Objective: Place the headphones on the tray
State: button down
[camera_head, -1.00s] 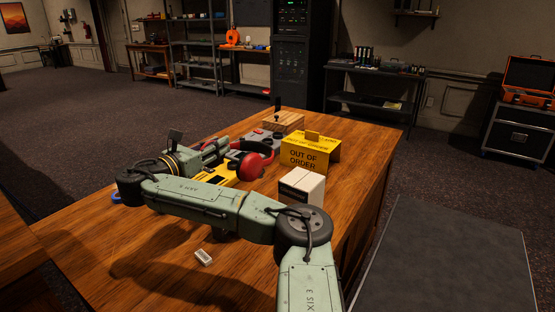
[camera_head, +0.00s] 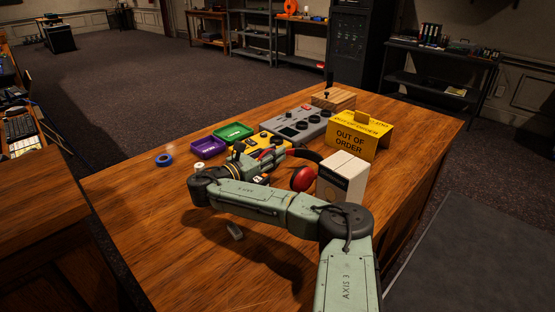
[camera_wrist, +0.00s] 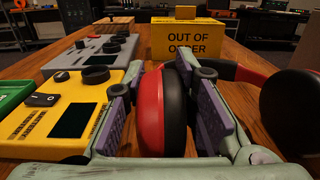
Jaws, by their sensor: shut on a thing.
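In the wrist view one ear cup (camera_wrist: 150,112) is clamped between the two finger pads, and the other cup (camera_wrist: 290,105) hangs at the right. In the head view my gripper (camera_head: 270,163) is partly hidden by the arm. Two small trays lie on the desk left of the gripper: a green one (camera_head: 235,132) and a purple one (camera_head: 208,147). The green tray's edge also shows in the wrist view (camera_wrist: 14,92).
A yellow device (camera_wrist: 60,115) and a grey mixer (camera_head: 300,124) lie beside the gripper. A yellow "out of order" sign (camera_head: 358,137) and a white box (camera_head: 342,177) stand to the right. Blue tape (camera_head: 164,160) lies at left.

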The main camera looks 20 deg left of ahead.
notch_tip(320, 180, down, 4)
jog(key=shift+f+p, duration=0.1)
jog(key=shift+p, duration=0.45)
jog(key=c, duration=1.6)
grip_release()
